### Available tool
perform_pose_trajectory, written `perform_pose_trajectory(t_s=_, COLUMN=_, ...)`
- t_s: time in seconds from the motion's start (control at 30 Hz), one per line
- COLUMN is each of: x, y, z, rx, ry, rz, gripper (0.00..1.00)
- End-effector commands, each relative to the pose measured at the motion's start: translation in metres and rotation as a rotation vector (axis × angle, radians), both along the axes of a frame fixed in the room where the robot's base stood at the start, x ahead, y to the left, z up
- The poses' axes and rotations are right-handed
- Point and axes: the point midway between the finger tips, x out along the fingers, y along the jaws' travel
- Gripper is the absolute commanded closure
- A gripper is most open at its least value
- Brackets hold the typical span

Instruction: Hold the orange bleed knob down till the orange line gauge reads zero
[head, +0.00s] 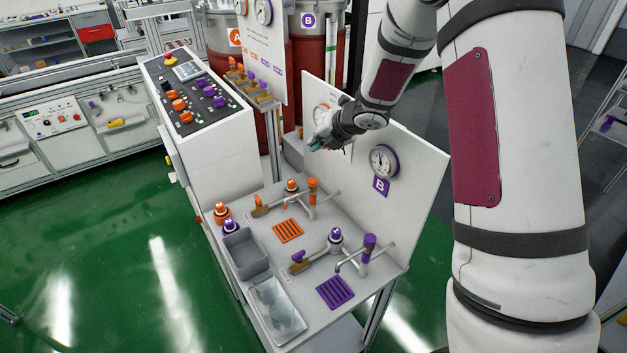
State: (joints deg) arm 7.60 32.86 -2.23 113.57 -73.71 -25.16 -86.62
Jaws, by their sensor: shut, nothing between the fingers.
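My gripper (317,145) is shut and empty, raised in front of the upright white panel (418,165). It hangs above the orange fittings on the bench, apart from them. A round orange-capped knob (291,185) stands beside the orange tap (312,190); it looks like the bleed knob, but no label is readable. The orange line gauge (320,112) is on the panel, mostly hidden behind my gripper, and its needle cannot be read. The purple gauge (383,161), marked B, is in clear view to the right.
The bench (300,268) also holds a purple tap (369,245), a purple-capped knob (335,237), an orange grate (288,230), a purple grate (335,291), a grey bin (245,252) and a metal tray (277,309). A control console (205,135) stands behind left. Green floor at left is clear.

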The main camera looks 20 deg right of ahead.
Motion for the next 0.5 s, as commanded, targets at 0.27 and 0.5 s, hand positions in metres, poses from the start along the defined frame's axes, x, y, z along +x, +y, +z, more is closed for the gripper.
perform_pose_trajectory(t_s=0.27, x=0.002, y=0.0, z=-0.02, rx=0.001, ry=0.003, rz=-0.003, gripper=1.0)
perform_pose_trajectory(t_s=0.5, x=0.003, y=0.0, z=-0.053, rx=0.0, ry=0.003, rz=-0.001, gripper=1.0)
